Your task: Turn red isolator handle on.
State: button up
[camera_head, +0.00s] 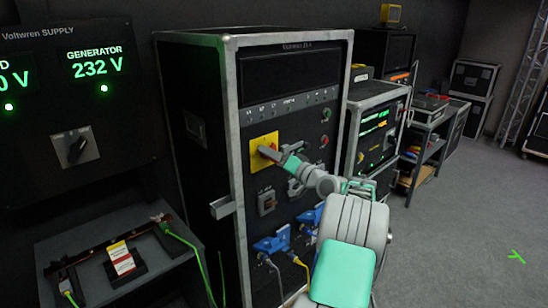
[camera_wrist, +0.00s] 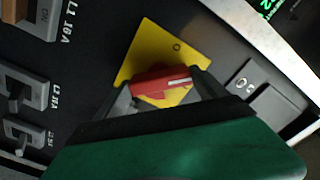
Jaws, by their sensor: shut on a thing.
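The red isolator handle (camera_wrist: 162,81) sits on a yellow plate (camera_wrist: 190,53) in the wrist view, with an "O" mark above it. In the head view the yellow plate (camera_head: 257,142) is on the front of the tall black rack, and the handle is mostly hidden behind my gripper. My gripper (camera_head: 270,152) reaches the plate from the right. In the wrist view my gripper (camera_wrist: 163,90) has a finger on each side of the red handle and is shut on it.
Breaker switches (camera_wrist: 20,90) lie left of the plate in the wrist view. Below the plate, blue connectors (camera_head: 272,243) with cables stick out of the rack (camera_head: 228,120). A generator panel (camera_head: 88,62) reading 232 V stands at left. Open floor (camera_head: 460,220) lies at right.

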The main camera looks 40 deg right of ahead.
jog(key=shift+m+p, duration=1.85)
jog(key=shift+m, duration=2.45)
jog(key=o, duration=1.3)
jog(key=s+b, duration=0.2)
jog(key=s, duration=0.5)
jog(key=shift+s, duration=0.4)
jog(key=shift+d, duration=0.1)
